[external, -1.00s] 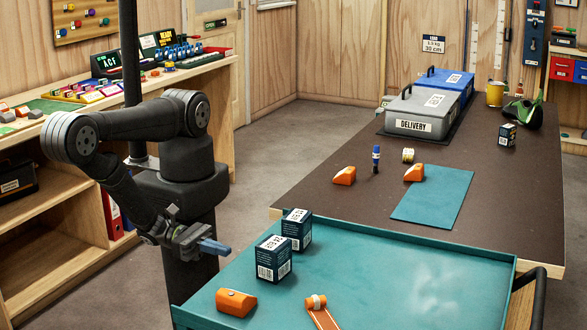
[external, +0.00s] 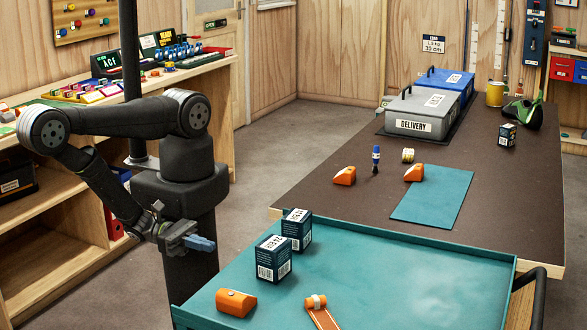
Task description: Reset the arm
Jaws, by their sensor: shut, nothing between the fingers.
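My gripper (external: 204,244) is shut and empty. It hangs in the air just left of the teal tray table (external: 400,275), close to its left corner. My arm is folded, with its elbow out to the left above the shelf unit. Nothing touches the fingers.
Two dark boxes (external: 273,259) (external: 297,229), an orange block (external: 236,302) and an orange strap piece (external: 318,308) are on the teal tray. Behind it, a brown table (external: 330,205) bears a grey delivery case (external: 418,115). A wooden shelf unit (external: 60,222) stands at left.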

